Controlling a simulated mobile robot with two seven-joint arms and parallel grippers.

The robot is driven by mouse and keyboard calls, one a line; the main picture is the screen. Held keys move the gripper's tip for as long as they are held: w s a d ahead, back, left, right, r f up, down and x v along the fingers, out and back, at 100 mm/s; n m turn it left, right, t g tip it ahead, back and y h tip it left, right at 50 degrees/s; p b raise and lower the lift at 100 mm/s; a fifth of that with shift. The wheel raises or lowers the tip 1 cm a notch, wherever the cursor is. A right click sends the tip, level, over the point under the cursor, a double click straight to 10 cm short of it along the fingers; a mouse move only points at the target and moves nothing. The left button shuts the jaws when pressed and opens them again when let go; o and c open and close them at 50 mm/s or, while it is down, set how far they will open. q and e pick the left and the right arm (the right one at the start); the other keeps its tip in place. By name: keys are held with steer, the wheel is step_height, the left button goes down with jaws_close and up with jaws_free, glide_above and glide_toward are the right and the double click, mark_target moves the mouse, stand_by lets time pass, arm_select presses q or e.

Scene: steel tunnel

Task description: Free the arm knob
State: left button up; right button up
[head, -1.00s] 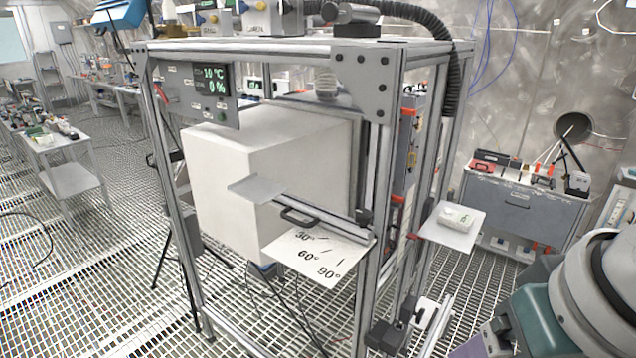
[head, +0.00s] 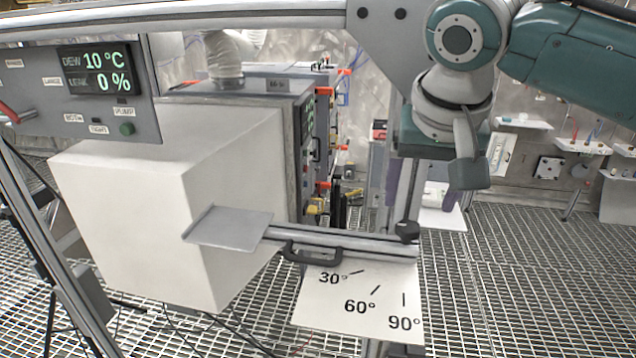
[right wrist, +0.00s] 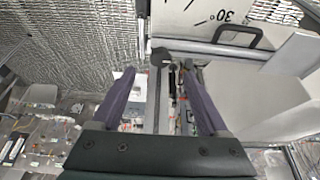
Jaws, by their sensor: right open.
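The black arm knob (head: 407,231) sits at the right end of a grey swing arm (head: 340,241), by the frame post. The arm carries a black handle (head: 312,254) and a flat grey plate (head: 228,226) at its left end. It lies above a white angle card (head: 358,303) marked 30°, 60° and 90°. My right gripper (head: 421,200) points down just above the knob, its two purple fingers apart. In the right wrist view the knob (right wrist: 161,57) shows between and beyond the open fingertips, seemingly untouched. My left gripper is out of view.
A large white block (head: 165,210) stands left of the arm. A display panel (head: 97,90) reads 10 °C and 0 %. The frame's top beam (head: 200,20) and corner plate are close to my right arm. Open grating floor (head: 530,270) lies to the right.

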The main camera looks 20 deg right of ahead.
mark_target(409, 228)
steer(key=x, duration=0.7)
steer(key=shift+p, duration=0.35)
jaws_close()
stand_by(0.3)
